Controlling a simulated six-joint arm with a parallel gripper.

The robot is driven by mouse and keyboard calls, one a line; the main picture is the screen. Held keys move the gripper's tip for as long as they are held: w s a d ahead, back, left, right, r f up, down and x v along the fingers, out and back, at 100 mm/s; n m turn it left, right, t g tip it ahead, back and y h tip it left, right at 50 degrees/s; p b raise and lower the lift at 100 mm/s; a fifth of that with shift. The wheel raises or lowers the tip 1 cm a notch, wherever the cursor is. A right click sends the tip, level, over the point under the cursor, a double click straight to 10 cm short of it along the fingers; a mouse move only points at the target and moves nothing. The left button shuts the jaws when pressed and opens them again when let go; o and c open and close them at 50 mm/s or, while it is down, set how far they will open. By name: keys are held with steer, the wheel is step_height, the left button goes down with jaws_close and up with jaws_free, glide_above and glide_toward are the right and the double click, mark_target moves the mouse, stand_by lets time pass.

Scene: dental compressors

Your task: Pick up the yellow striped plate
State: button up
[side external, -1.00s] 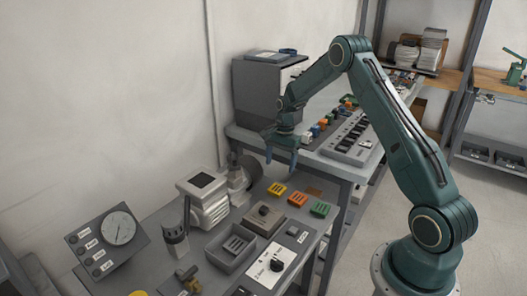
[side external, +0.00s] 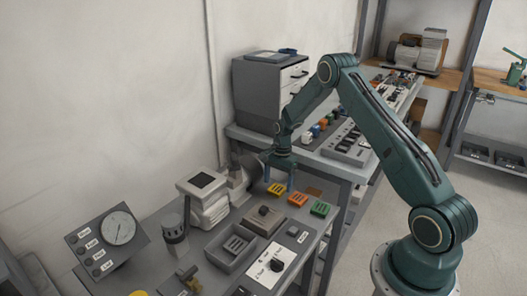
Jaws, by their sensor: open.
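The yellow striped plate (side external: 276,189) lies flat on the grey bench, at the left end of a row of three striped plates. The orange striped plate (side external: 298,199) and the green striped plate (side external: 320,208) lie to its right. My gripper (side external: 278,186) is open, fingers pointing down, with its tips at or just above the yellow plate. The fingers hide part of the plate, and I cannot tell whether they touch it.
A white-grey device (side external: 206,199) stands left of the plates. A grey tray (side external: 231,249) and a beige block with a knob (side external: 263,217) are in front. A drawer cabinet (side external: 270,92) stands behind on the farther bench.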

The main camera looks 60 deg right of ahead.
steer(key=shift+a+f, duration=0.15)
steer(key=shift+f, duration=0.85)
steer(key=shift+c, duration=0.4)
steer(key=c, duration=1.1)
